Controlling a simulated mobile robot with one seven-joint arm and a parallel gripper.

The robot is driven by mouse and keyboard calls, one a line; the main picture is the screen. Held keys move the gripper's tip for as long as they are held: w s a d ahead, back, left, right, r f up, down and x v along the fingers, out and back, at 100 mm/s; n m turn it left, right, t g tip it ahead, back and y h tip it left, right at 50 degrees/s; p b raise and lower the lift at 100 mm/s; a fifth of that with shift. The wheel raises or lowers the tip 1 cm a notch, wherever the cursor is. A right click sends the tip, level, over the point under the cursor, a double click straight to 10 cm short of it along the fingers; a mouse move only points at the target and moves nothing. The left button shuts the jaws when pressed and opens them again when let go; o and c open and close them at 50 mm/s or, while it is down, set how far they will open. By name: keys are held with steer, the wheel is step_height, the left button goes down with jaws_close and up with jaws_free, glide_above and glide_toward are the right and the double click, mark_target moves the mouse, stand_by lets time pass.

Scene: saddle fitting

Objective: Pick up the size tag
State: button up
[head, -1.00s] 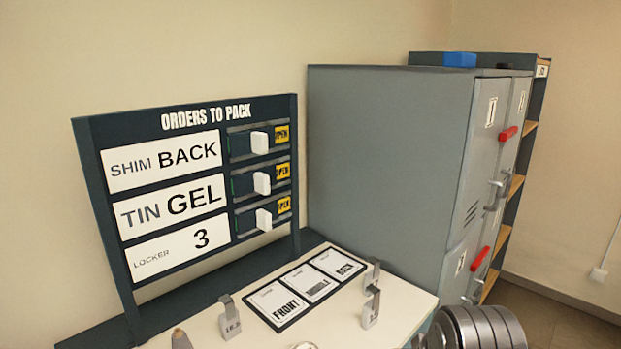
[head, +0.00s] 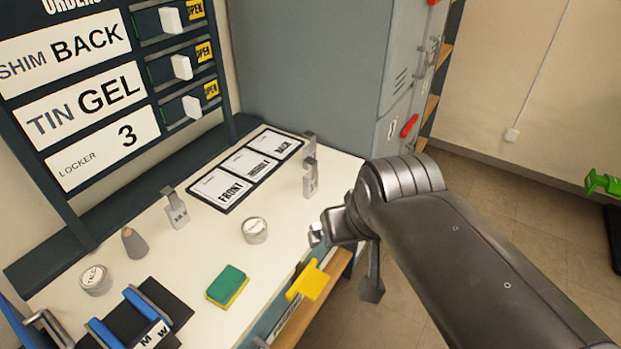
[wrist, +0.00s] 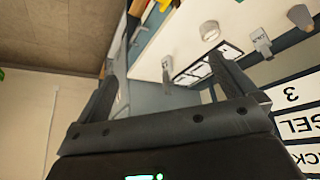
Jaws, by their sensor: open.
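Two grey upright tags with hooked tops and small labels stand on the white bench. One size tag (head: 177,212) is left of the card frame; the other tag (head: 311,180) is right of it, near the bench's right edge. I cannot read their labels clearly. In the wrist view the right tag (wrist: 167,74) shows in the distance between my fingers, and the left tag (wrist: 261,43) is beyond the right finger. My gripper (head: 344,258) is beside the bench's right edge, apart from both tags. In the wrist view my gripper (wrist: 172,88) is open and empty.
A black frame (head: 231,205) with FRONT, MIDDLE and BACK cards lies between the tags. Round tins (head: 255,231), a grey cone (head: 134,243), a green-yellow sponge (head: 227,286) and blue-handled items (head: 138,305) are on the bench. Grey lockers (head: 300,75) stand behind. A yellow handle (head: 309,281) juts out at the front.

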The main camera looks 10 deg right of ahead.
steer(key=shift+c, duration=0.3)
steer(key=c, duration=1)
